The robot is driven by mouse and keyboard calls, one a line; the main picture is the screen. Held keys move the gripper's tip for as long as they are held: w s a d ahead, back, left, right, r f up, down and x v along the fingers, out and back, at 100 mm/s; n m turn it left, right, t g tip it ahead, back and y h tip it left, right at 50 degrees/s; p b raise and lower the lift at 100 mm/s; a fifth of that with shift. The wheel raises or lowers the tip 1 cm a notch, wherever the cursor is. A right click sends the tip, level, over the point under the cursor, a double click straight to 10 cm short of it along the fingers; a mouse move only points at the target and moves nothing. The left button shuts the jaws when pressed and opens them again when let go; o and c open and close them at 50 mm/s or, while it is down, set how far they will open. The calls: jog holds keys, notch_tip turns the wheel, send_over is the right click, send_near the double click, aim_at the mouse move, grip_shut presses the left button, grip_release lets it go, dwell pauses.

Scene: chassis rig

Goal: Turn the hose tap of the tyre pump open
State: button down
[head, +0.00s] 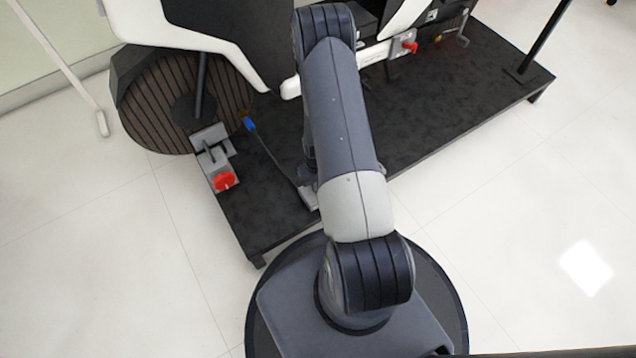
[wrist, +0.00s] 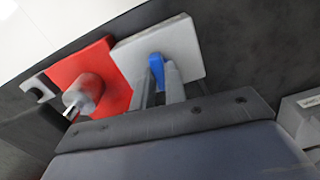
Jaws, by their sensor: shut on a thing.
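In the wrist view, the blue handle of the hose tap (wrist: 156,70) stands on a light grey block (wrist: 190,52). My gripper (wrist: 160,82) is shut on this handle, with one grey finger on each side of it. The fingers hide part of the handle, and how far the tap is turned cannot be told. A red body with a grey round knob (wrist: 84,92) sits against the left side of the grey block; it looks like part of the pump. In the head view my own arm hides the gripper and the tap.
A black platform (head: 455,110) carries the chassis. On it are a red knob on a grey bracket (head: 224,181), a lever with a blue tip (head: 248,123) and another small red handle (head: 409,46). A black post (head: 543,40) stands at the right. White floor lies open around it.

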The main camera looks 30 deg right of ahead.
jog(key=m+b, duration=0.1)
jog(key=m, duration=0.3)
jog(key=m+b, duration=0.1)
jog(key=m, duration=0.3)
jog(key=shift+m, duration=0.4)
jog(key=m+b, duration=0.1)
jog(key=m, duration=0.3)
jog(key=shift+m, duration=1.9)
jog(key=c, duration=1.4)
grip_release()
jog(key=shift+c, duration=0.2)
jog(key=shift+r, duration=0.15)
